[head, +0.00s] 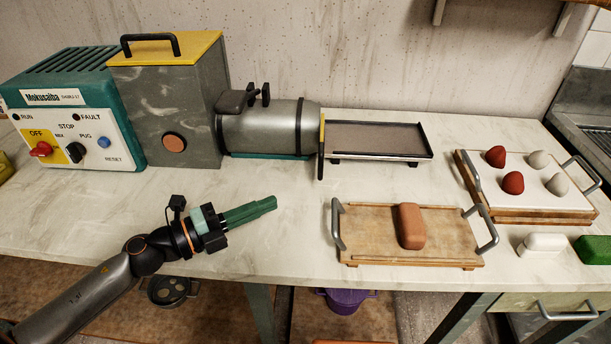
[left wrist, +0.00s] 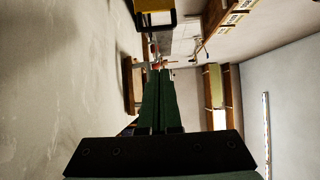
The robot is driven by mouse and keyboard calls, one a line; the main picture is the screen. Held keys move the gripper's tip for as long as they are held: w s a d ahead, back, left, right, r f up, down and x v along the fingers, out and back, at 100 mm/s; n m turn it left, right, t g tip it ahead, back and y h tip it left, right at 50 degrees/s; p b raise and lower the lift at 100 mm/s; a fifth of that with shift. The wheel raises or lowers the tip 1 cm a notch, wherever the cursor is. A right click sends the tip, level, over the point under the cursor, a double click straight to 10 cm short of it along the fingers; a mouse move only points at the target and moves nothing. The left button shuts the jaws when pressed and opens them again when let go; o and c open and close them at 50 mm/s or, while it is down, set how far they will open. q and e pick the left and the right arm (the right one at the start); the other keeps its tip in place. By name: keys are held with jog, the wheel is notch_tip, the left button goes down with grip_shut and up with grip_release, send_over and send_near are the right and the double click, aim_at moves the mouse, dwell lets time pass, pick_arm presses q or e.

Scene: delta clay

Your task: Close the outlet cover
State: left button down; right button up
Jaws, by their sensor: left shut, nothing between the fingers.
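The outlet cover (head: 321,150) is a thin upright plate with a yellow edge at the right end of the pug mill's metal barrel (head: 270,128). It shows nearly edge-on in the head view, so I cannot tell how far it stands open. A yellow panel with a black frame (left wrist: 155,18) at the top of the left wrist view looks like this cover. My left gripper (head: 272,204) has green fingers, shut and empty, pointing right over the table in front of the barrel. It is apart from the cover. Its fingers also show in the left wrist view (left wrist: 158,75). My right gripper is out of view.
A low dark-topped tray (head: 428,156) stands right of the cover. A wooden board (head: 365,240) with metal handles holds a clay block (head: 411,226). Farther right, a white-topped board (head: 483,200) bears several clay lumps. The table (head: 300,185) between gripper and barrel is clear.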

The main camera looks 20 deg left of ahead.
aim_at(322, 147)
pick_arm(q)
jog(key=p+x, duration=0.1)
jog(key=x, duration=0.7)
jog(key=shift+w+d+r+p, duration=0.15)
jog(key=shift+p, duration=0.2)
jog(key=w, duration=0.3)
jog(key=shift+b, duration=0.3)
jog(key=shift+w, duration=0.5)
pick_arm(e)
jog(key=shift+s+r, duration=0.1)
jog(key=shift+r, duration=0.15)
pick_arm(q)
jog(key=shift+w, duration=0.1)
